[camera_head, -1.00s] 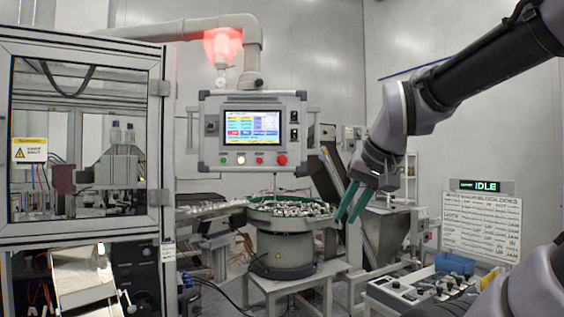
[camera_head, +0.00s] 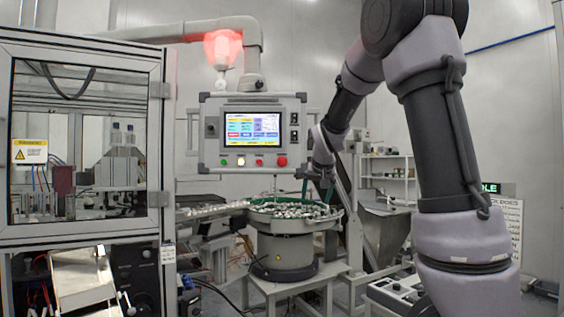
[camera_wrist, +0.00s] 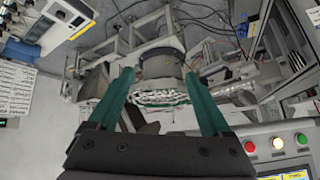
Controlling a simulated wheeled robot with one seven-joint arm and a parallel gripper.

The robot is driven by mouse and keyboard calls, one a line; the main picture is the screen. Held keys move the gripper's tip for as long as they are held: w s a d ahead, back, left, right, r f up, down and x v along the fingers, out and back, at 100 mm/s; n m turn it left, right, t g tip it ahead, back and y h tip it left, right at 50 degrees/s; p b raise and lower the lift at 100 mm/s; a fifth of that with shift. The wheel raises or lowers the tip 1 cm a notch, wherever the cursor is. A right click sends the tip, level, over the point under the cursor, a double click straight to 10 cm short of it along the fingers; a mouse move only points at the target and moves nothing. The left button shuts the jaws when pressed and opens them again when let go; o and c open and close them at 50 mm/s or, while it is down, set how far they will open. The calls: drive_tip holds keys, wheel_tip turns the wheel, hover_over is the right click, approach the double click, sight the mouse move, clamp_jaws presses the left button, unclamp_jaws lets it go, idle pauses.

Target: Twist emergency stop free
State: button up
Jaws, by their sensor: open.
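The control panel (camera_head: 252,135) hangs from a grey arm in the head view, with a lit screen and a row of buttons below it. The red emergency stop (camera_head: 282,161) is the large round button at the right end of that row. My gripper (camera_head: 318,188) is just right of the panel, at or below button height, apart from the red button. In the wrist view its two green fingers (camera_wrist: 163,100) are spread wide with nothing between them.
A bowl feeder (camera_head: 290,225) full of small parts stands below the panel. A glazed machine enclosure (camera_head: 85,140) fills the left. A red lamp (camera_head: 222,47) glows above the panel. A button console (camera_head: 398,291) stands at lower right.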

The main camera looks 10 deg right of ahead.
drive_tip(key=w+a+r+n+t+h, duration=0.1)
drive_tip(key=w+a+r+t+h, duration=0.1)
drive_tip(key=w+a+r, duration=0.25)
drive_tip(key=n+t, duration=0.2)
drive_tip(key=t, duration=0.1)
approach(282, 160)
drive_tip(key=shift+x, duration=4.8)
